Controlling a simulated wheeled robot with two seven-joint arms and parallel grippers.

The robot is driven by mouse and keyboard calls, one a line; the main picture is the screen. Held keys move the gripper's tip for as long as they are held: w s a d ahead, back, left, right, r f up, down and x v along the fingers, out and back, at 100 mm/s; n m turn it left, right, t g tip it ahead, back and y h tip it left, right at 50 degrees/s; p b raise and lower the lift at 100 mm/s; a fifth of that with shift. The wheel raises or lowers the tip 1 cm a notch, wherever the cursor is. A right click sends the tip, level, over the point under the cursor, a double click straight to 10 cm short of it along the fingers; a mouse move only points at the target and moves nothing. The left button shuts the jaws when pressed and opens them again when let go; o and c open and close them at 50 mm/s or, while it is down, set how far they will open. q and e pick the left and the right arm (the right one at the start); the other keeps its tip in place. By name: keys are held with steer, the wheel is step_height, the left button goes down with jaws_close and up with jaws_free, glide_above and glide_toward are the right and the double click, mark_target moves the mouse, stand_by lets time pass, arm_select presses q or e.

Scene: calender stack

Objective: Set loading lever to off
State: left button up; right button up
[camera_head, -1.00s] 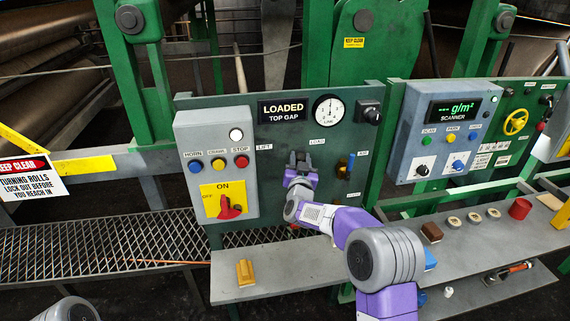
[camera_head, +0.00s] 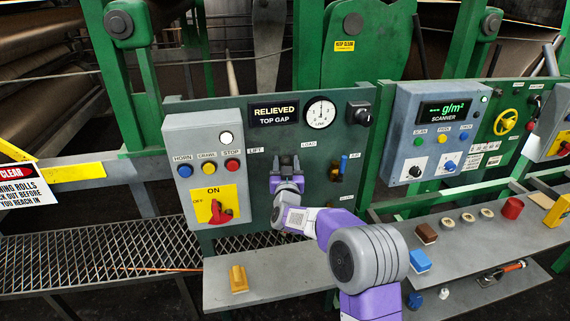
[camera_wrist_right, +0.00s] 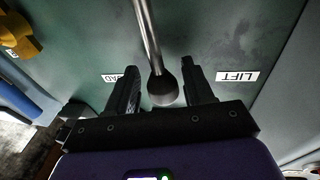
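The loading lever (camera_wrist_right: 148,35) is a metal rod with a dark ball knob (camera_wrist_right: 164,90) in the right wrist view. My right gripper (camera_wrist_right: 163,88) has its fingers apart, one on each side of the knob, with a gap visible on both sides. In the head view my right gripper (camera_head: 286,160) covers the lever, roughly midway between the LIFT label (camera_head: 256,151) and the LOAD label (camera_head: 308,145). The display above (camera_head: 274,113) reads RELIEVED, TOP GAP. My left gripper is out of the head view.
A grey switch box (camera_head: 205,140) stands left of the lever, with buttons and a red rotary switch (camera_head: 219,212). A blue-handled valve (camera_head: 342,164) is close on the right. A shelf (camera_head: 275,278) runs below with a yellow block (camera_head: 238,279). A round gauge (camera_head: 321,112) is above.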

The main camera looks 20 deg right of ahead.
steer(key=shift+o, duration=0.2)
steer(key=shift+a, duration=0.1)
steer(key=shift+s+a, duration=0.1)
steer(key=shift+s, duration=0.15)
steer(key=r+v, duration=0.1)
steer(key=v, duration=0.6)
steer(key=shift+f, duration=0.5)
steer(key=s+a+f+n+g+y, duration=0.1)
steer(key=s+a+f+g+y, duration=0.15)
steer(key=f, duration=0.75)
steer(key=s+a+f+n+g+y, duration=0.1)
steer(key=s+a+f+g+y, duration=0.15)
steer(key=f, duration=0.65)
steer(key=s+a+f+g+y, duration=0.2)
steer(key=s+a+f, duration=0.15)
steer(key=f, duration=0.65)
steer(key=s+a+f+g+y, duration=0.1)
steer(key=s+a+f+g, duration=0.2)
steer(key=s+f, duration=0.2)
steer(key=s+a+f+g+y, duration=0.2)
steer(key=s+a+f+g, duration=0.2)
steer(key=s, duration=0.8)
steer(key=s+a+f+g+y, duration=0.1)
steer(key=s+a+f+g, duration=0.2)
steer(key=s+f, duration=0.4)
steer(key=shift+s+a+g+y, duration=0.35)
steer(key=shift+s+a, duration=0.2)
steer(key=shift+s, duration=0.5)
